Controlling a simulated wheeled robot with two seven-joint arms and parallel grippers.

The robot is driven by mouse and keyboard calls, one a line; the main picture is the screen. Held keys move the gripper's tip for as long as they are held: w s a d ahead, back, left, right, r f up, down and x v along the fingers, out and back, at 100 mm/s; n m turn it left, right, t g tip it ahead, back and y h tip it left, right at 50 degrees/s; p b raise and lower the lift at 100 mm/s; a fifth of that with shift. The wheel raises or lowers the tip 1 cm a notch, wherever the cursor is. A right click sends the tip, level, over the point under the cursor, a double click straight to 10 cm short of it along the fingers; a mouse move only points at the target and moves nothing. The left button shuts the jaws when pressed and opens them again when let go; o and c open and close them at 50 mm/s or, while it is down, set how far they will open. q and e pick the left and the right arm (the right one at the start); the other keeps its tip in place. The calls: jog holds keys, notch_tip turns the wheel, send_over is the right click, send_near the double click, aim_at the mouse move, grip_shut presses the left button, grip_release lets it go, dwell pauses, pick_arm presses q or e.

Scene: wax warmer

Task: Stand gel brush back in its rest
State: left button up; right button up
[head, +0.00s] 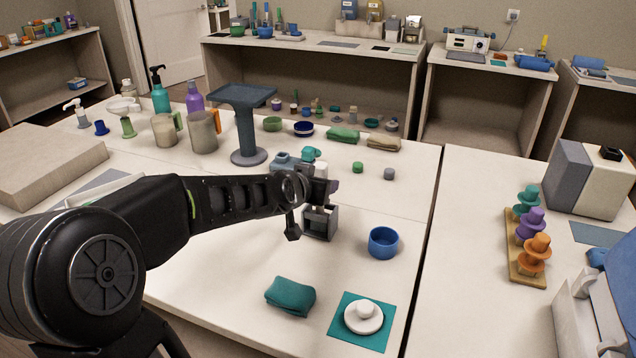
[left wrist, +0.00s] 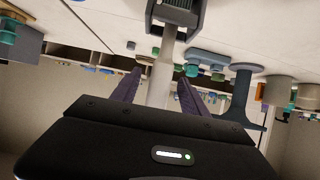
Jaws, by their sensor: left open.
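The gel brush (left wrist: 166,50) has a pale handle and a grey stem. In the left wrist view, which is upside down, its stem enters a dark grey rest (left wrist: 160,14). The rest (head: 318,225) shows in the head view as a grey open-sided block on the table, and the brush appears upright in it. My left gripper (left wrist: 158,88) is open, with its purple fingers on either side of the brush handle and gaps visible beside it. In the head view my left gripper (head: 325,187) is just above the rest and partly hides the brush. My right gripper is in neither view.
A blue bowl (head: 383,243) stands right of the rest. A folded teal cloth (head: 290,296) and a white lidded dish (head: 364,316) on a teal mat lie in front. A dark pedestal stand (head: 247,125) and jugs stand behind. The table between bowl and cloth is clear.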

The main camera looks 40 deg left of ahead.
pick_arm(q)
jog(key=shift+s+r, duration=0.1)
jog(key=shift+s, duration=0.05)
dwell(0.5)
jog(key=p+v, duration=0.1)
jog(key=v, duration=0.6)
jog(key=shift+s+d+r, duration=0.15)
jog(key=shift+s, duration=0.1)
dwell(1.1)
jog(key=v, duration=0.7)
jog(key=shift+s+b, duration=0.35)
jog(key=shift+b, duration=0.05)
jog(key=shift+d+r, duration=0.1)
jog(key=shift+r, duration=0.05)
dwell(0.5)
dwell(0.6)
